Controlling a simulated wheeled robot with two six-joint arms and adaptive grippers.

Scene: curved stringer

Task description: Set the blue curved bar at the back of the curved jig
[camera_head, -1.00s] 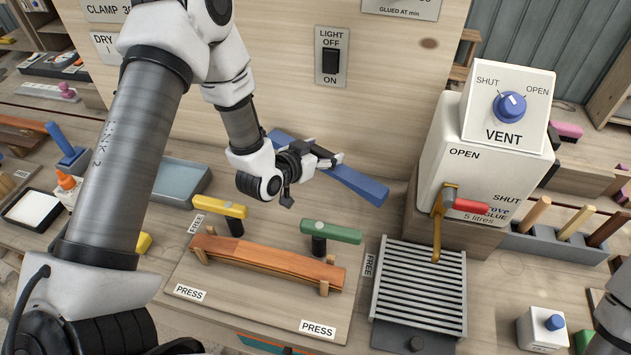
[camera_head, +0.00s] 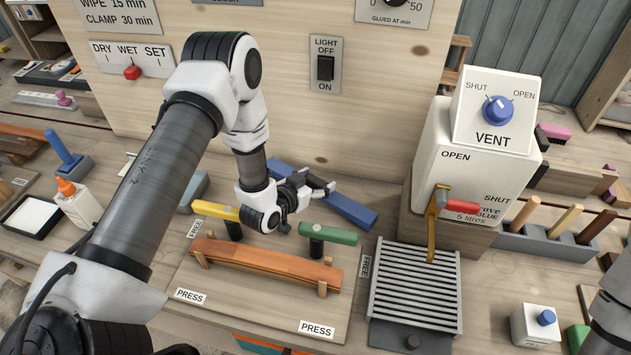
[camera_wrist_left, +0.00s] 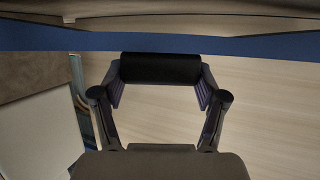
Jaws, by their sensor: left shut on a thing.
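The blue curved bar (camera_head: 352,208) is in my left gripper (camera_head: 322,190), which is shut on it around its middle. The bar slants down to the right behind the clamps, in front of the upright wooden panel. In the left wrist view the bar (camera_wrist_left: 250,44) runs across the top, beyond the gripper (camera_wrist_left: 160,70). The curved jig (camera_head: 235,312) lies below and nearer, with an orange-brown curved strip (camera_head: 265,262) between small wooden posts. I cannot tell whether the bar touches anything beneath it. My right gripper is out of view.
A yellow-handled clamp (camera_head: 216,211) and a green-handled clamp (camera_head: 328,234) stand behind the strip, close in front of the bar. A white glue box (camera_head: 440,170) with a red-handled tap stands to the right, above a ribbed grey grate (camera_head: 415,290).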

